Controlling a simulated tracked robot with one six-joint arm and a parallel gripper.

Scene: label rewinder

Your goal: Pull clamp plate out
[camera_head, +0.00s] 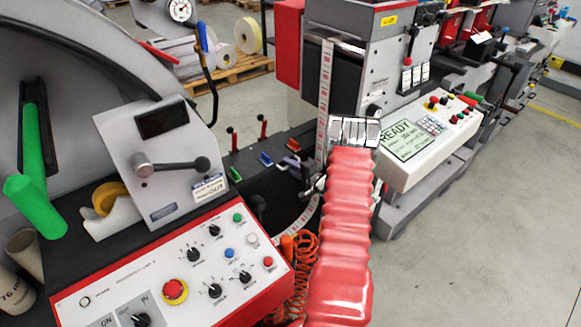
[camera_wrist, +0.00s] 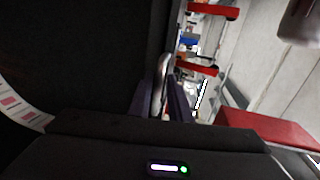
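I cannot single out the clamp plate with certainty. Small coloured clamps sit on the dark bed in the head view: a green one (camera_head: 234,174), a blue one (camera_head: 265,159), a red one (camera_head: 293,145) and a purple one (camera_head: 291,163). My gripper (camera_wrist: 162,98) shows in the wrist view as a dark body with two narrow dark purplish shapes reaching up. A thin pale part (camera_wrist: 162,75) lies between or just beyond them; whether it is held is unclear. In the head view my red-sleeved arm hides most of the gripper, close to the purple clamp.
A label web (camera_head: 325,95) hangs beside the bed, right of the clamps. Two red-topped levers (camera_head: 263,127) stand behind them. The READY panel (camera_head: 405,140) is at the right, the red-edged control box (camera_head: 130,285) at front left. Open floor lies far right.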

